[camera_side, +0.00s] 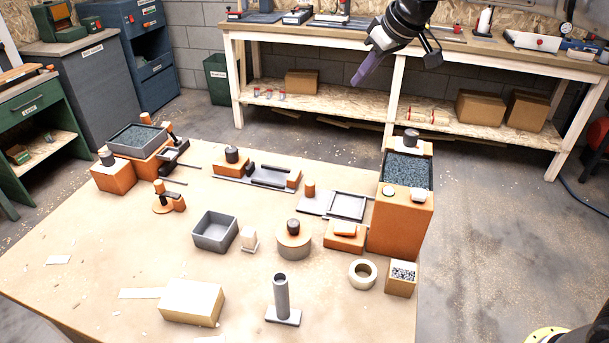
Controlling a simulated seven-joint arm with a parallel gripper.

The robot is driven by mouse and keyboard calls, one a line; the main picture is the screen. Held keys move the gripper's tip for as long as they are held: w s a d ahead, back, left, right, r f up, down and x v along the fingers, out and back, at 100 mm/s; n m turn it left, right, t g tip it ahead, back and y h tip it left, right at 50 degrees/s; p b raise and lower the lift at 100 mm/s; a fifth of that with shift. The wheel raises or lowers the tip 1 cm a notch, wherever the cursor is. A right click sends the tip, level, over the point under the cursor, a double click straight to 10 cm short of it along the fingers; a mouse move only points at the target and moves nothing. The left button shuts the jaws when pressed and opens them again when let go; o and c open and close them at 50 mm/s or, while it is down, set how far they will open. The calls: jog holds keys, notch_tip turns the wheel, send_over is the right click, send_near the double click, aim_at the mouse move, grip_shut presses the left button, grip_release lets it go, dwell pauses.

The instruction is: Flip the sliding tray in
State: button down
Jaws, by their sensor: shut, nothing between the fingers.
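A flat grey tray with a raised rim (347,206) lies on the right half of the table, beside a grey plate (312,203) with an orange peg. It may be the sliding tray, but I cannot tell for certain. A second shallow grey tray (136,138) sits on an orange block at the table's far left. My gripper (358,82) has purple fingers that are shut and empty. It hangs high above and behind the table, apart from every object on it.
A tall orange block with a dark gravelly top (400,222) stands at the right edge.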

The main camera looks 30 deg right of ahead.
jog(key=g, duration=0.1)
send_over(320, 194)
notch_tip(320, 194, down, 11)
notch_tip(320, 194, down, 11)
jog(key=a+g, duration=0.1)
jog(key=a, duration=0.1)
jog(key=shift+n+g, duration=0.4)
jog(key=shift+w, duration=0.1)
jog(key=x, duration=1)
jog(key=shift+r, duration=0.1)
jog(key=shift+s+d, duration=1.6)
jog(key=shift+s, duration=0.05)
